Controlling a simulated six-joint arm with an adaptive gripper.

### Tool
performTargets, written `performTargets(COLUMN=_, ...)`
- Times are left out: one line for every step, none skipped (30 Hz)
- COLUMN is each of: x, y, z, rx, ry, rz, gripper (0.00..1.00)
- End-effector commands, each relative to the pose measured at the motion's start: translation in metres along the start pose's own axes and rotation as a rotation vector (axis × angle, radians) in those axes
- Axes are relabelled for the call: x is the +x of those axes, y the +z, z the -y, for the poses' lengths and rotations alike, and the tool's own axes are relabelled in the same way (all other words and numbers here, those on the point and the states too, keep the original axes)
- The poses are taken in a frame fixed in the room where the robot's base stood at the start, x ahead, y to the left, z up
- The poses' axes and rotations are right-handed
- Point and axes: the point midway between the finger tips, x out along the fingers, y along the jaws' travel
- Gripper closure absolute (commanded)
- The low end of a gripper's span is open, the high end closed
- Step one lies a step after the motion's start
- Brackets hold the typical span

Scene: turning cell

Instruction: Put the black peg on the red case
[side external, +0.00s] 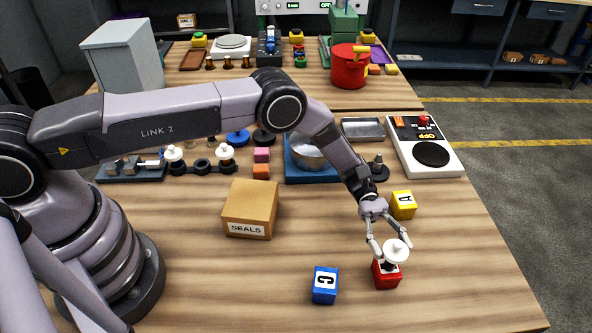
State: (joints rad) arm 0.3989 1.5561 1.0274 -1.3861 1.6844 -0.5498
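My gripper (393,250) is low at the right front of the bench, above the red case (386,280). Its two fingers stand on either side of a white, knob-topped peg (397,250). The peg is directly over the red case, with a dark part below its white disc. I cannot tell whether the fingers press on it or whether it rests on the case. A black peg with a round base (378,168) stands farther back, beside the blue-based pan, well away from my gripper.
A blue block marked C (325,285) lies left of the red case, and a yellow block marked A (403,205) behind it. A cardboard SEALS box (250,208) stands at mid-bench. A white unit with a black disc (425,147) is at the back right. The front right corner is clear.

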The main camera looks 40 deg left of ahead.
Motion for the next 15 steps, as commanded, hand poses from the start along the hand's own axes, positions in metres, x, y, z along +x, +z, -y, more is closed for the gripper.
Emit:
performTargets(x=0.0, y=0.0003, z=0.0, rx=0.0, ry=0.0, rz=0.0, gripper=0.41)
performTargets(x=0.0, y=0.0003, z=0.0, rx=0.0, ry=0.0, rz=0.0, gripper=0.37)
performTargets(x=0.0, y=0.0003, z=0.0, rx=0.0, ry=0.0, rz=0.0, gripper=0.32)
performTargets(x=0.0, y=0.0003, z=0.0, rx=0.0, ry=0.0, rz=0.0, gripper=0.28)
performTargets(x=0.0, y=0.0003, z=0.0, rx=0.0, ry=0.0, rz=0.0, gripper=0.26)
performTargets(x=0.0, y=0.0004, z=0.0, rx=0.0, ry=0.0, rz=0.0, gripper=0.26)
performTargets(x=0.0, y=0.0004, z=0.0, rx=0.0, ry=0.0, rz=0.0, gripper=0.26)
performTargets(x=0.0, y=0.0004, z=0.0, rx=0.0, ry=0.0, rz=0.0, gripper=0.26)
performTargets(x=0.0, y=0.0004, z=0.0, rx=0.0, ry=0.0, rz=0.0, gripper=0.26)
performTargets(x=0.0, y=0.0004, z=0.0, rx=0.0, ry=0.0, rz=0.0, gripper=0.26)
performTargets(x=0.0, y=0.0004, z=0.0, rx=0.0, ry=0.0, rz=0.0, gripper=0.26)
performTargets(x=0.0, y=0.0004, z=0.0, rx=0.0, ry=0.0, rz=0.0, gripper=0.26)
performTargets(x=0.0, y=0.0006, z=0.0, rx=0.0, ry=0.0, rz=0.0, gripper=0.26)
performTargets(x=0.0, y=0.0013, z=-0.0001, rx=0.001, ry=0.0, rz=0.0, gripper=0.26)
performTargets(x=0.0, y=0.0031, z=-0.0002, rx=0.001, ry=0.0, rz=0.0, gripper=0.26)
